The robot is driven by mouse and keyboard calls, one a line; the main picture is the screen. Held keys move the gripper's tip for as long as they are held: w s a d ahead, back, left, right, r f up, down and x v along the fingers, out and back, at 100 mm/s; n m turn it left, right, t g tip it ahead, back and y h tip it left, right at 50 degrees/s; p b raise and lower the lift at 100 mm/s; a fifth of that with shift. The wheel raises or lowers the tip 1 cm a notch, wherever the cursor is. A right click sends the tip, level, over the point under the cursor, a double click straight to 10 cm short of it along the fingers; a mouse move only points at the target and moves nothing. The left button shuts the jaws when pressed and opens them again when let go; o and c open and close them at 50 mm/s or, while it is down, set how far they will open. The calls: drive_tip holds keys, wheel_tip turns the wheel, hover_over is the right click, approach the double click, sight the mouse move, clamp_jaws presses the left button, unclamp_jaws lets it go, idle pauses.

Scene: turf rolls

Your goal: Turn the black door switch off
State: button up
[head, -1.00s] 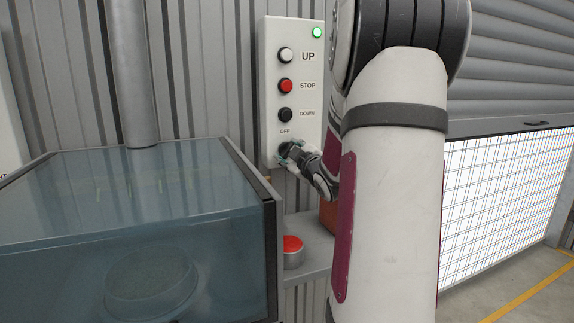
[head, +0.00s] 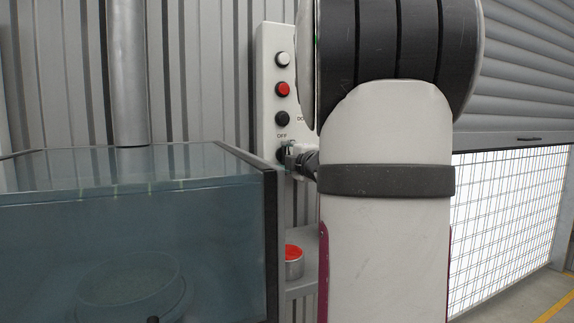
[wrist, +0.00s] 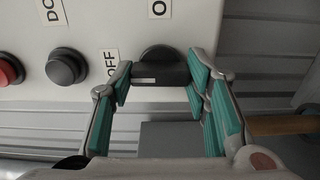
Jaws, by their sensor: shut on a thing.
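The black door switch (wrist: 162,66) is a rotary knob low on a white control panel (head: 268,105). In the wrist view its bar lies roughly level, with a white mark at the left part, on the side of the OFF label (wrist: 110,64). Another label, partly cut off, sits above the knob. My gripper (wrist: 161,80) has its teal-padded fingers on either side of the bar and is shut on it. In the head view my gripper (head: 290,157) is at the panel's lower end, and my arm hides the panel's right part.
White, red (head: 282,89) and black buttons sit above the switch. A red push button (head: 293,254) stands on a grey ledge below. A glass-sided tank (head: 140,235) is close on the left. A roller shutter (head: 520,80) hangs partly raised over a white grid at right.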

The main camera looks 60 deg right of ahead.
idle(0.3)
drive_tip(key=o, duration=1.2)
drive_tip(key=shift+c, duration=0.2)
drive_tip(key=v, duration=1.2)
drive_tip(key=shift+f, duration=0.1)
